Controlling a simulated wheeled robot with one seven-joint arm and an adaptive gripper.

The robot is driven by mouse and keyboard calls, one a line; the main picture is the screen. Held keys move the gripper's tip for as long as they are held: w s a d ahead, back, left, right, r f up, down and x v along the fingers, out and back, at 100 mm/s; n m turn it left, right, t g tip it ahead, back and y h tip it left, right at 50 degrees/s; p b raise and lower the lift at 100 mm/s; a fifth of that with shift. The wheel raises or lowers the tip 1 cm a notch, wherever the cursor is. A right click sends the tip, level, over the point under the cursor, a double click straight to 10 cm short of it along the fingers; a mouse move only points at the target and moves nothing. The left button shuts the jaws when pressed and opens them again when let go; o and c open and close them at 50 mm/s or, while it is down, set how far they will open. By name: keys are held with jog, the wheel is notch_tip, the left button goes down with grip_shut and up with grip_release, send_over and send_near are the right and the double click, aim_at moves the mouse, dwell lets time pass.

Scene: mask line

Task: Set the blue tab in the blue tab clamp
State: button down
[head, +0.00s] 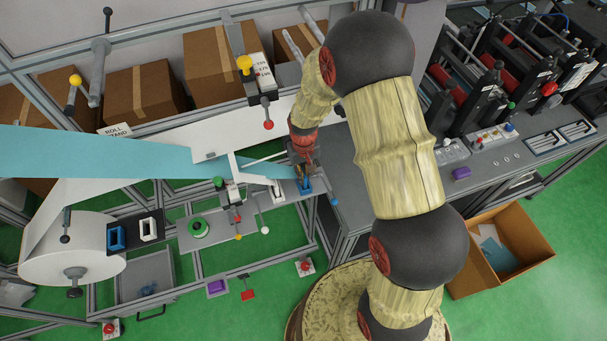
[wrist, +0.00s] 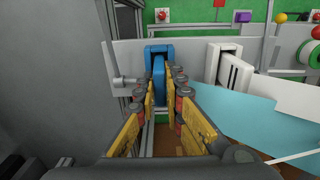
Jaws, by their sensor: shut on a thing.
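The light-blue web (head: 150,153) narrows rightward into the blue tab, which ends at my gripper (head: 304,168). In the wrist view the light-blue sheet (wrist: 240,120) runs behind my right finger, so the tab's end is mostly hidden. My gripper (wrist: 161,74) is shut on the blue tab, its fingertips right at the blue tab clamp (wrist: 157,50). The clamp, an upright blue frame, also shows below my gripper in the head view (head: 306,187). A blue part of it shows between the fingers. I cannot tell how deep the tab sits in it.
A white clamp (wrist: 228,66) stands right of the blue one in the wrist view, near the white web (wrist: 298,95). A grey lever (wrist: 122,80) is close on the left. Levers with a red knob (head: 268,125) and a white knob (head: 265,230) stand near my gripper.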

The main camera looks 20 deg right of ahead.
jog(key=shift+f, duration=0.25)
jog(key=c, duration=1.8)
grip_release()
notch_tip(320, 180, up, 12)
